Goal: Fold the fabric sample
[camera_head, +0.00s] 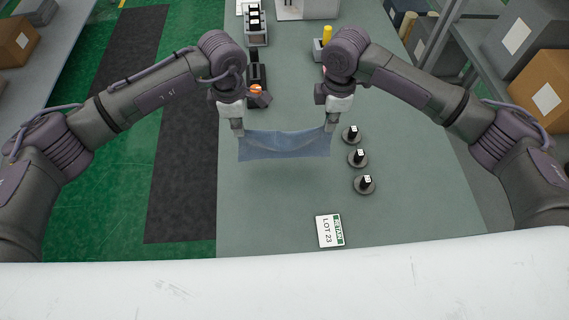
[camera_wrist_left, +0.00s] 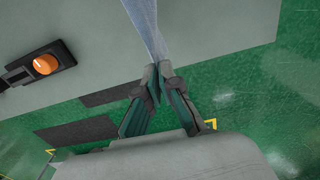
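The fabric sample (camera_head: 284,145) is a thin blue cloth stretched between my two grippers, its upper edge sagging slightly. It hangs above the grey-green table, with a soft shadow below it. My left gripper (camera_head: 238,132) is shut on its left upper corner. In the left wrist view the cloth (camera_wrist_left: 148,28) shows as a narrow bluish strip running from between the fingertips (camera_wrist_left: 158,68). My right gripper (camera_head: 330,126) is at the right upper corner, and its fingers appear shut on the cloth.
Several black-topped round weights, one of them here (camera_head: 364,184), stand right of the cloth. A LOT 23 card (camera_head: 329,231) lies nearer me. A device with an orange knob (camera_head: 256,90) stands at the table's left edge; it also shows in the left wrist view (camera_wrist_left: 45,64).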

